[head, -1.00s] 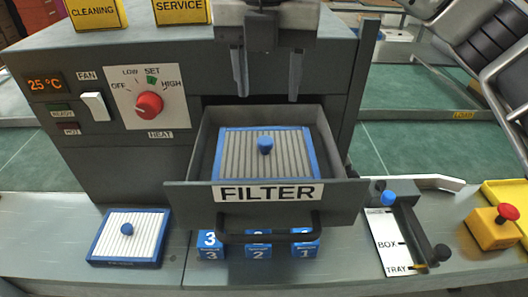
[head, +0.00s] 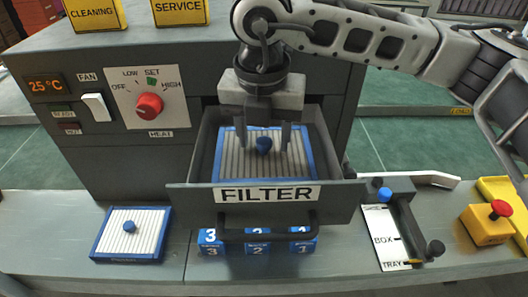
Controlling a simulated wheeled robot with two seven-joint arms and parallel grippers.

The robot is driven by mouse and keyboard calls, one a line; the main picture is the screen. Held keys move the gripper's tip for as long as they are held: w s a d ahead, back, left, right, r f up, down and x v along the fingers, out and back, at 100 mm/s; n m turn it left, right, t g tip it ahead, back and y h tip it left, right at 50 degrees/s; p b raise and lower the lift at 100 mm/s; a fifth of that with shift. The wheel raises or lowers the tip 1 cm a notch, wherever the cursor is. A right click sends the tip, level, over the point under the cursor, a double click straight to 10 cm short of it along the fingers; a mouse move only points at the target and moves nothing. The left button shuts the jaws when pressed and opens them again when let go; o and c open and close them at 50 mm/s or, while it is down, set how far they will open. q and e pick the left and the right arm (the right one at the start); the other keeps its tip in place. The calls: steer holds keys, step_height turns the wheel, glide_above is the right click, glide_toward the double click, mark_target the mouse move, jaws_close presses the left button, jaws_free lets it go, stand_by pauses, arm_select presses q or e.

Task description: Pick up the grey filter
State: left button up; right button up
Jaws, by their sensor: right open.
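The grey filter (head: 232,160) lies in the open drawer marked FILTER (head: 345,190). It has grey pleats, a blue frame and a blue knob (head: 263,145) in its middle. My right gripper (head: 264,148) reaches down over the drawer with its fingers apart, one on each side of the knob. I cannot tell whether the fingertips touch the filter. A second filter, white with a blue frame and knob (head: 131,234), lies on the bench left of the drawer. My left gripper is not in view.
The machine front holds a fan switch (head: 95,107) and a red heat knob (head: 149,106). Blue numbered blocks (head: 257,247) sit below the drawer handle. A BOX/TRAY lever unit (head: 385,238) and a yellow box with a red button (head: 489,225) stand at the right.

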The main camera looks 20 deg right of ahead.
steer(key=c, duration=1.1)
jaws_close()
steer(key=shift+r, duration=0.2)
